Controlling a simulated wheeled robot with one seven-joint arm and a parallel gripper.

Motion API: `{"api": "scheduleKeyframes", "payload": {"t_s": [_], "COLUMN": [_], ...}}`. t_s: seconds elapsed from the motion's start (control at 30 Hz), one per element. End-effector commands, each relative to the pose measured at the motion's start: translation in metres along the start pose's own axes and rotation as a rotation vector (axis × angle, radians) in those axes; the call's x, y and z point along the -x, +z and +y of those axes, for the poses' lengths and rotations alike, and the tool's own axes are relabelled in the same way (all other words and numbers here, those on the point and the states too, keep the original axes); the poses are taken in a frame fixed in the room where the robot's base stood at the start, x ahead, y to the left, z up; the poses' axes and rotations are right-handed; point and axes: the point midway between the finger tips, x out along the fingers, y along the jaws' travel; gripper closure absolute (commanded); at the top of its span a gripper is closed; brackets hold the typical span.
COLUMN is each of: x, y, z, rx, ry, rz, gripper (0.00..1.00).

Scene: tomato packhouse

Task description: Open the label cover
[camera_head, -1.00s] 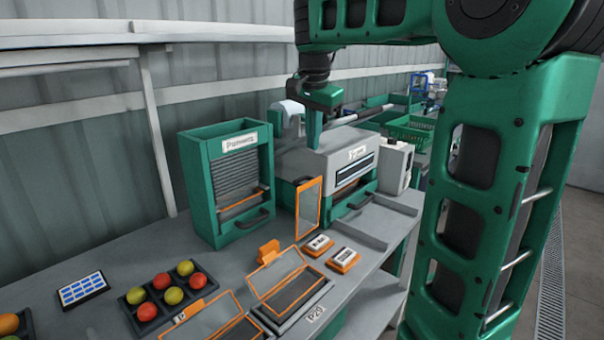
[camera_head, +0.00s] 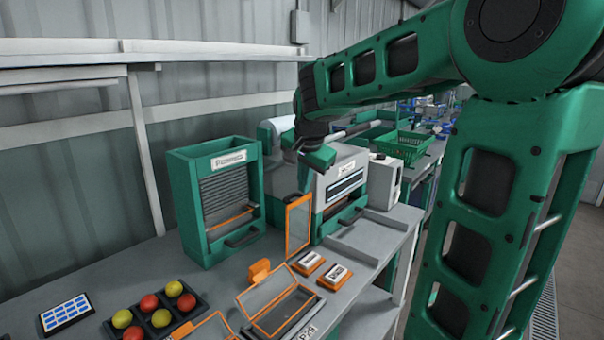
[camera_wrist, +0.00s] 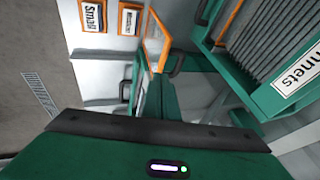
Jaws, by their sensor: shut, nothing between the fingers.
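An upright orange-framed clear panel (camera_head: 298,226) stands at the front left of the grey and green machine (camera_head: 338,185). I cannot tell for certain that this panel is the label cover; the machine's sign is too small to read. My gripper (camera_head: 303,186) is shut and empty, pointing down beside the machine, above and behind the panel.
A green cabinet labelled Punnets (camera_head: 214,202) stands left of the machine. An orange-framed lidded tray (camera_head: 282,302), two small label blocks (camera_head: 308,262) and a tomato tray (camera_head: 155,315) lie in front. A white box (camera_head: 384,182) stands at right.

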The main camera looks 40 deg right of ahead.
Motion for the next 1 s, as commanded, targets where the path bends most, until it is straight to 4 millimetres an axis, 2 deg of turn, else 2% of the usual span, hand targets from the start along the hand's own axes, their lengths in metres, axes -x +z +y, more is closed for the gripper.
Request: {"api": "scheduleKeyframes", "payload": {"t_s": [0.03, 0.1, 0.33, 0.83, 1.0], "x": [-0.010, -0.018, -0.035, -0.039, -0.043], "y": [0.001, 0.002, 0.007, 0.007, 0.006], "z": [0.001, -0.007, -0.022, -0.026, -0.035], "rx": [0.001, 0.003, 0.002, 0.001, 0.017], "ry": [0.004, 0.002, 0.001, 0.002, 0.044], "rz": [-0.001, -0.001, -0.001, 0.000, -0.002], "gripper": [1.00, 1.00, 1.00, 1.00, 1.00]}}
